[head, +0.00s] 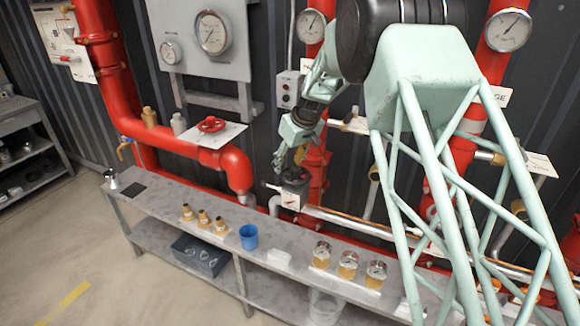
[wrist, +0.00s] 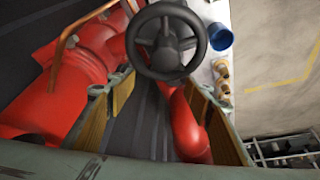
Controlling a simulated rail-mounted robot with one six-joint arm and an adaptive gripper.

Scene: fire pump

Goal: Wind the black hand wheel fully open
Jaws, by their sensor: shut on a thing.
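The black hand wheel (wrist: 167,40) shows its dark rim, spokes and hub at the top middle of the wrist view. In the head view the black wheel (head: 294,176) is small and partly covered by my gripper (head: 298,155), which reaches down to it from above. In the wrist view my gripper (wrist: 160,82) has its two tan-padded fingers on either side of the wheel's near rim, and it is shut on the wheel. The exact contact of the fingertips with the rim is hard to see.
Red pipes (head: 185,140) run behind and left of the wheel. A red hand wheel (head: 211,124) sits further left. The grey bench (head: 160,205) holds a blue cup (head: 249,237), brass fittings (head: 203,218) and several jars (head: 348,265). Gauges hang on the wall behind.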

